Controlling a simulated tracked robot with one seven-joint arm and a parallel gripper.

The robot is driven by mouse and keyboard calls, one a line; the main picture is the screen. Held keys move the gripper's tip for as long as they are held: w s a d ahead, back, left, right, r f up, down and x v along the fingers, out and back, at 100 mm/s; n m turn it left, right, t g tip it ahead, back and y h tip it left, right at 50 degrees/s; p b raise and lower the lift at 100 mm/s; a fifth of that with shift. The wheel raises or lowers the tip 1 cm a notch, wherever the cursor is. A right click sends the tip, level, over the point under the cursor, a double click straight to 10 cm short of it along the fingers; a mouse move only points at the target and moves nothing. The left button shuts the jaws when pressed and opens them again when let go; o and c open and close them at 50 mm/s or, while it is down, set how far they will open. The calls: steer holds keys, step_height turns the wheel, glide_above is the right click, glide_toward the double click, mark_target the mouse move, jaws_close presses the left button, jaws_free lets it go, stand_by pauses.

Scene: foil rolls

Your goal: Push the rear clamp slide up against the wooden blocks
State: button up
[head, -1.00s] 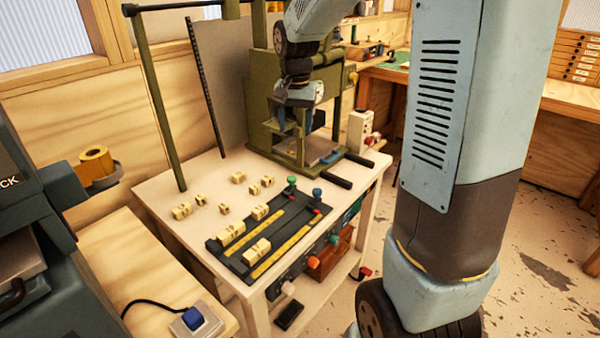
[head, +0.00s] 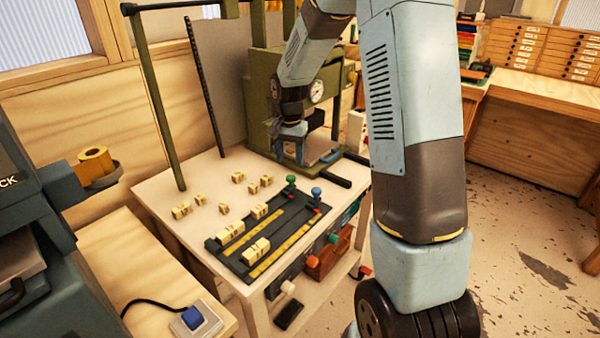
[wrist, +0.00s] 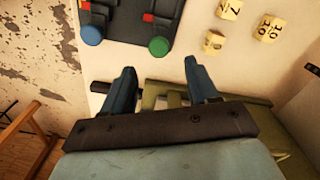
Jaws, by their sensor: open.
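A dark board (head: 290,228) with two lanes and yellow strips lies on the pale table. The rear clamp slide, with a green knob (head: 291,180), stands at the far right end of the far lane. The other slide has a blue knob (head: 316,192). Wooden blocks (head: 231,232) sit in the far lane, apart from the green-knobbed slide, and more (head: 256,250) sit in the near lane. My gripper (head: 291,152) is beyond the board's knob end, before the press. The wrist view shows its two fingers (wrist: 161,82) apart and empty, with the green knob (wrist: 158,46) and blue knob (wrist: 92,35) ahead.
Several loose numbered blocks (head: 223,208) lie on the table left of and behind the board. A green press (head: 262,100) with a gauge stands at the back right. A post (head: 157,110) rises at the table's left rear.

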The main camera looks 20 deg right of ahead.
mark_target(290, 176)
step_height(290, 176, down, 7)
steer(key=shift+r, duration=0.1)
stand_by(0.4)
jaws_close()
stand_by(0.4)
